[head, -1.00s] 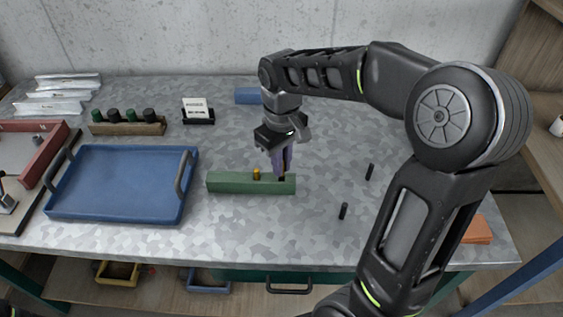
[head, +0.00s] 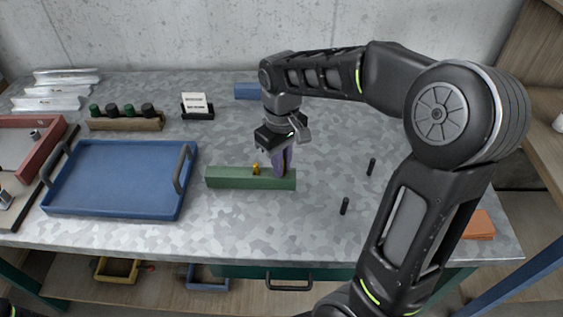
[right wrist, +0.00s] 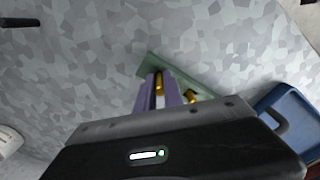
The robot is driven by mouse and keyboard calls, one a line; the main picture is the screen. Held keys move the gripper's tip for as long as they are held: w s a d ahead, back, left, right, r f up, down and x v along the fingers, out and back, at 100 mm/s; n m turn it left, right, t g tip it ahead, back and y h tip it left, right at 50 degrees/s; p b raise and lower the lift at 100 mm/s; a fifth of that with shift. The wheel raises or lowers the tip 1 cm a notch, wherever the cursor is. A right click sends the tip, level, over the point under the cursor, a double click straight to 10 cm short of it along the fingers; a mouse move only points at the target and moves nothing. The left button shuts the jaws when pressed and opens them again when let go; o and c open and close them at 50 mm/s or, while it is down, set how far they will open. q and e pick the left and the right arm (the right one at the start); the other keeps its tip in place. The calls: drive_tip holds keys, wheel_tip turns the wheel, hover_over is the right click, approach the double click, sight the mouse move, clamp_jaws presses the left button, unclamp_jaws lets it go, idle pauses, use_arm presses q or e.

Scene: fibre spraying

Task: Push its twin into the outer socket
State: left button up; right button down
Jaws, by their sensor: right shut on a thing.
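A long green block (head: 230,178) lies on the grey table in front of me, with a short brass-yellow piece (head: 256,169) standing in it near the middle. My right gripper (head: 283,170) points down over the block's right end, its purple fingers reaching the top. In the right wrist view the fingers are shut on a brass-yellow piece (right wrist: 158,84), the twin, over the green block (right wrist: 149,66). The other yellow piece (right wrist: 191,97) shows just beside the fingers. The fingers hide the outer socket, so I cannot tell how deep the twin sits. My left gripper is not in view.
A blue tray (head: 120,207) stands to the left. Two small black pegs (head: 371,167) (head: 344,206) stand to the right of the block. A wooden rack (head: 126,124) with several dark-capped items and a small card holder (head: 197,112) are behind. The front middle is clear.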

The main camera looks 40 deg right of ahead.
drive_tip(key=shift+f, duration=0.2)
drive_tip(key=c, duration=1.4)
unclamp_jaws()
wheel_tip(320, 180, up, 8)
drive_tip(key=shift+f, duration=0.1)
